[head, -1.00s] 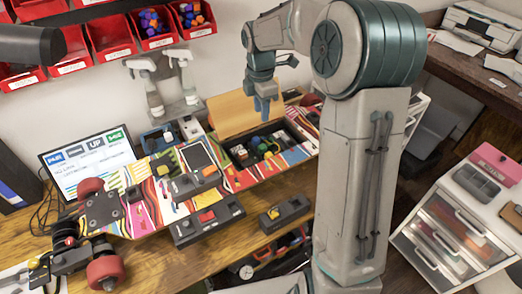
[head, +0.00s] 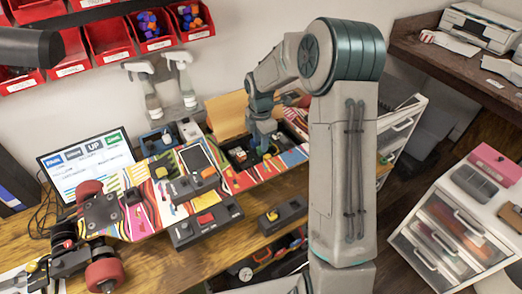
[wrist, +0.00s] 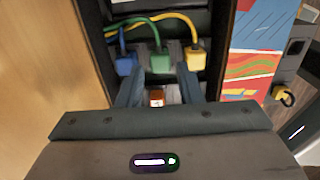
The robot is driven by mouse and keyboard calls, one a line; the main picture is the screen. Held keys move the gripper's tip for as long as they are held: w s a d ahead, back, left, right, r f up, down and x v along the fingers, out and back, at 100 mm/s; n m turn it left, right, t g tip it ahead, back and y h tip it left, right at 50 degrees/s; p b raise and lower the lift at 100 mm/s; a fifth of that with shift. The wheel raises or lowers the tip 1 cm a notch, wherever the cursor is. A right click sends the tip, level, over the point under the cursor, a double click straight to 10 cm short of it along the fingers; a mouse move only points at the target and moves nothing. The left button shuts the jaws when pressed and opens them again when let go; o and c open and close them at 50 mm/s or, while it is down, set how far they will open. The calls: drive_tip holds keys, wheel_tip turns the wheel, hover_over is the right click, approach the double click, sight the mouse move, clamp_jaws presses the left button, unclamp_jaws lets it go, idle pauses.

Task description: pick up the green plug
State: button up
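The green plug (wrist: 160,63) sits on its green cable in a dark compartment of the skateboard, between a blue plug (wrist: 126,64) and a yellow plug (wrist: 195,59) in the wrist view. My gripper (wrist: 159,72) is open, with one finger to each side of the green plug. I cannot tell whether the fingers touch it. In the head view my gripper (head: 264,143) is down at the open compartment (head: 233,160), and the green plug is hidden or too small to make out there.
A small orange-and-white part (wrist: 157,97) shows between the fingers. A tan panel (wrist: 40,75) stands close on the left in the wrist view. The patterned skateboard deck (head: 135,215) lies along the wooden bench (head: 150,262), with a monitor (head: 88,165) behind it.

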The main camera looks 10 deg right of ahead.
drive_tip(key=shift+f, duration=1.3)
clamp_jaws()
drive_tip(key=shift+r, duration=0.1)
drive_tip(key=r, duration=0.4)
drive_tip(key=shift+d+r+b, duration=0.2)
drive_tip(key=shift+b, duration=0.1)
drive_tip(key=s+d+r, duration=0.5)
drive_tip(key=d+r, duration=0.1)
drive_tip(key=d, duration=0.4)
drive_tip(key=shift+s+r+b, duration=0.25)
drive_tip(key=shift+s+b, duration=0.05)
drive_tip(key=shift+b, duration=0.1)
